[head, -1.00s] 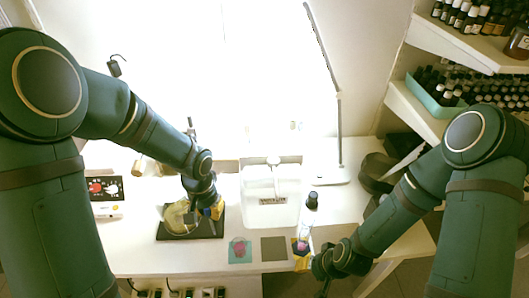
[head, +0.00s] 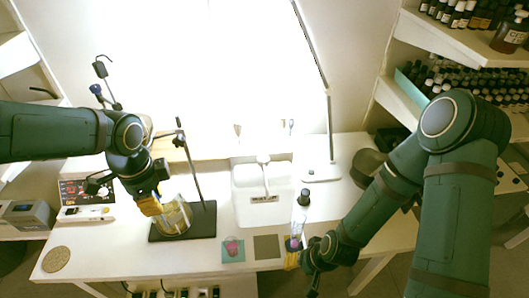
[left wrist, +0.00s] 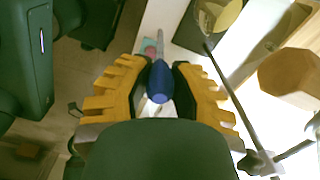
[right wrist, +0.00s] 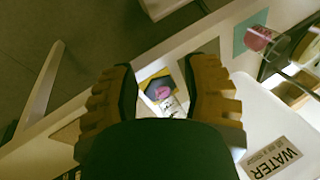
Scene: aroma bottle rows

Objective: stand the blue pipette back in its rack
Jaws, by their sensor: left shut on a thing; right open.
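The blue pipette (left wrist: 160,82) shows in the left wrist view, its blue body between the fingers and its thin grey part pointing away from the camera. My left gripper (left wrist: 160,66) is shut on it. In the head view, the left gripper (head: 152,207) is just left of a glass vessel with yellowish content (head: 174,214), and the pipette is not clear there. A dark thin upright with a hooked top and a blue part (head: 97,90) stands behind my left arm; I cannot tell whether it is the rack. My right gripper (right wrist: 165,68) is open near a vessel with pink content (right wrist: 160,92).
A black stand base (head: 205,222) with a rod is beside the glass vessel. The white water container (head: 245,207) stands mid-table. Teal (head: 233,257) and grey (head: 267,248) mats lie in front. A cork disc (head: 57,260) lies front left. A lamp (head: 322,172) stands behind.

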